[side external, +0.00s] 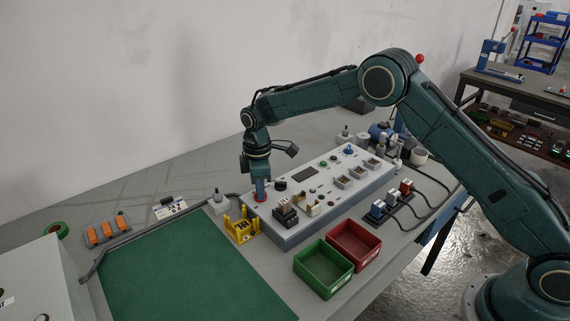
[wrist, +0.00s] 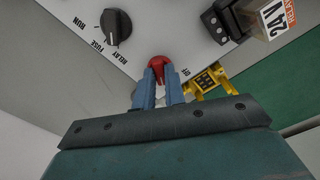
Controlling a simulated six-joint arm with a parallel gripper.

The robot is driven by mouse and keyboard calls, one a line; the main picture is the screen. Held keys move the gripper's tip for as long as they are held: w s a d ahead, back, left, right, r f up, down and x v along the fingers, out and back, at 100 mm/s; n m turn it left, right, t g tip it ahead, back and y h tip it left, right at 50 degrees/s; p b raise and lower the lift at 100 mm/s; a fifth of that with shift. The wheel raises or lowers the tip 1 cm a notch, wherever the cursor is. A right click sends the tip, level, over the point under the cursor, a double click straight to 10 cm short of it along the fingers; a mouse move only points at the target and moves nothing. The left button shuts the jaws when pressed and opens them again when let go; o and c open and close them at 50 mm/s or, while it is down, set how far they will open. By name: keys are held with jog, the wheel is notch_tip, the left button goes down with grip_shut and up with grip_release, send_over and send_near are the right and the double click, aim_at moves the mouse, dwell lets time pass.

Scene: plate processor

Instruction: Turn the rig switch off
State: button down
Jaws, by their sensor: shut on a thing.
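In the side view my gripper (side external: 260,188) points straight down at that corner, and a bit of red shows at the fingertips. The fingers partly hide the knob, and I cannot tell its on or off position.
A black selector knob (wrist: 116,25) marked RUN, FUSE and RELAY is close by. Green (side external: 322,270) and red (side external: 354,243) bins stand in front of the panel. The green mat (side external: 180,275) is clear.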

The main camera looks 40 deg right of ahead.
jog(key=n, duration=0.5)
jog(key=shift+n, duration=0.4)
jog(key=shift+r, duration=0.1)
jog(key=c, duration=1.5)
grip_release()
jog(key=shift+o, duration=0.2)
notch_tip(320, 180, up, 14)
